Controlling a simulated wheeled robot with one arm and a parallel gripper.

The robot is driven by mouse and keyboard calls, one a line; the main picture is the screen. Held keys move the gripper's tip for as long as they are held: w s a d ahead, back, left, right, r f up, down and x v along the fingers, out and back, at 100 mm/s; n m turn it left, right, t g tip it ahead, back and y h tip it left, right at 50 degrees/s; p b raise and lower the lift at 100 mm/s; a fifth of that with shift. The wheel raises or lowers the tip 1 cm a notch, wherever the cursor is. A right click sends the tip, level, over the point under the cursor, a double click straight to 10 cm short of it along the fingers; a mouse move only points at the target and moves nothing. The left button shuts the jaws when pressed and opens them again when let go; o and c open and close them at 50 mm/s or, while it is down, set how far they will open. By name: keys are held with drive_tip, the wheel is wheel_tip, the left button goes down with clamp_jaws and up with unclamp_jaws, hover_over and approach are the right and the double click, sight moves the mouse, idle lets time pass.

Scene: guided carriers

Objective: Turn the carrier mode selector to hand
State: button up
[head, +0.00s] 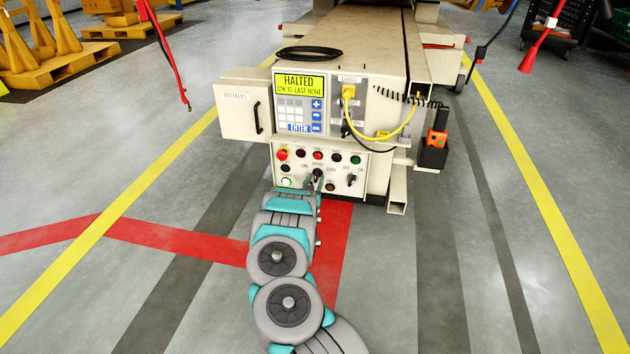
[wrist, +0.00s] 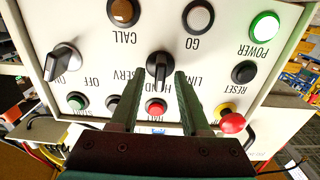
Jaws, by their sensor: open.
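The mode selector (wrist: 159,68) is a dark knob with a raised grip bar on the cream lower panel of the carrier. In the wrist view, which shows the panel upside down, its labels read LINE, HAND and SERV. The bar stands about upright in the picture, its lower end over the HAND label; the exact pointer mark is hard to see. My gripper (wrist: 160,75) is open, with one green finger on each side of the knob and small gaps visible. In the head view my gripper (head: 312,183) is at the panel, and the selector (head: 318,173) is partly hidden.
A second rotary switch (wrist: 62,62) marked ON and OFF sits to one side. A red mushroom button (wrist: 232,122) and a lit green POWER button (wrist: 264,27) are close by. A display (head: 299,84) reads HALTED. A yellow cable (head: 410,122) loops at the right.

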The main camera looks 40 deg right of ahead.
drive_tip(key=p+v, duration=0.1)
drive_tip(key=v, duration=0.6)
drive_tip(key=shift+s+a, duration=0.2)
idle(0.4)
